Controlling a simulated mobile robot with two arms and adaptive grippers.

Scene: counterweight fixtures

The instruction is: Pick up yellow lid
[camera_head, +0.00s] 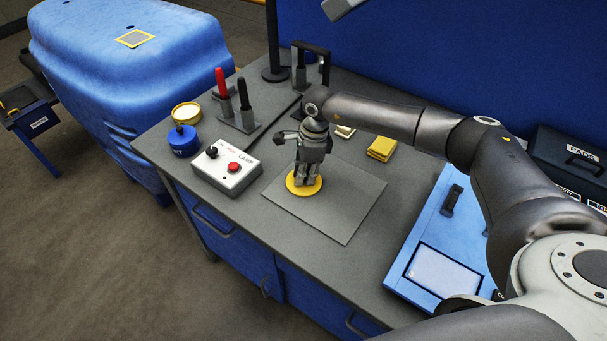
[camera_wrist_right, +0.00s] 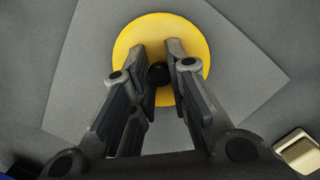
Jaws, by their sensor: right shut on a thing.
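The yellow lid (camera_head: 291,187) is a round disc at the left part of a grey mat (camera_head: 343,208) on the workbench. In the right wrist view the yellow lid (camera_wrist_right: 135,40) has a dark round knob (camera_wrist_right: 159,74) at its middle. My right gripper (camera_head: 307,180) points down over the lid. In the right wrist view my right gripper (camera_wrist_right: 160,72) has its fingers on both sides of the knob, shut on it. The lid looks flat on or very close to the mat; I cannot tell if there is a gap. My left gripper is not in view.
Yellow pads (camera_head: 382,148) and a blue case (camera_head: 443,250) lie to the right.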

